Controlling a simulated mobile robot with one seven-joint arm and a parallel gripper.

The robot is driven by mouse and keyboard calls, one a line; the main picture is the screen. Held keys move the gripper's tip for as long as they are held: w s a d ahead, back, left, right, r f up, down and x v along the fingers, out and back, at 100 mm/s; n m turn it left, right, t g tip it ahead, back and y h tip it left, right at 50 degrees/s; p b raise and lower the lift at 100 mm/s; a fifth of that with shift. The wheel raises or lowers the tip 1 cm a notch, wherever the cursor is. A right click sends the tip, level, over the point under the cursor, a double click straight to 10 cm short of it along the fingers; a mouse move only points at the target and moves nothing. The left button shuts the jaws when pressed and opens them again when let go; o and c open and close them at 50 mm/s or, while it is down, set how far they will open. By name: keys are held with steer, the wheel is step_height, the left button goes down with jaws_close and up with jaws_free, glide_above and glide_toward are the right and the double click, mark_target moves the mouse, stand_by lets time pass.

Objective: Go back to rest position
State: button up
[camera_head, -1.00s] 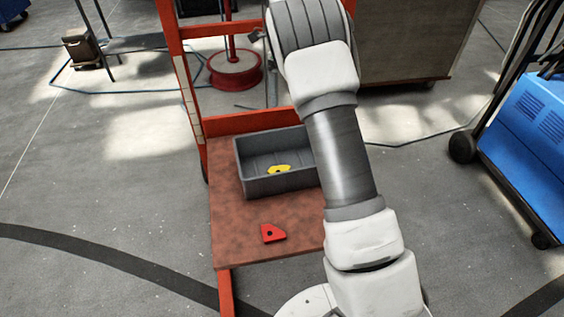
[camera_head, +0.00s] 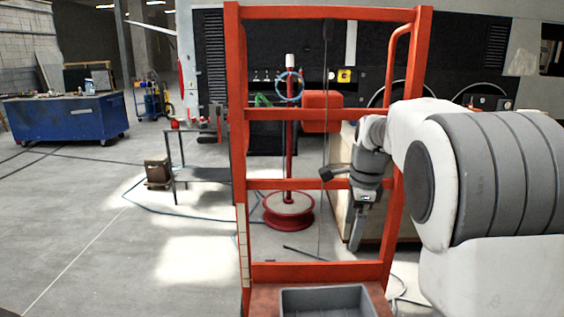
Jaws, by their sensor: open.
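My gripper (camera_head: 357,228) hangs pointing down at the end of my bent arm, right of the middle of the view. It is in front of the red frame's right half, above and clear of the grey bin (camera_head: 326,291). It is open, and I see nothing held in it. The fingers are small and seen nearly edge-on. Only the upper part of the bin shows at the bottom edge. The yellow and red pieces are out of view now.
A red upright frame (camera_head: 240,150) with crossbars stands close around my gripper. Behind it are a red reel stand (camera_head: 289,212) and a low dark table (camera_head: 205,174). A blue workbench (camera_head: 68,121) stands far left. The floor at left is mostly open.

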steer(key=s+a+r+n+t+p, duration=0.1)
steer(key=s+r+n+t+p, duration=0.1)
steer(key=s+n, duration=0.7)
steer(key=s+a+r+n+t+p, duration=0.1)
steer(key=s+r+n+p, duration=0.4)
steer(key=s, duration=1.5)
steer(key=r+n+t, duration=0.1)
steer(key=r+n, duration=0.1)
steer(key=n, duration=0.3)
steer(key=shift+h, duration=0.4)
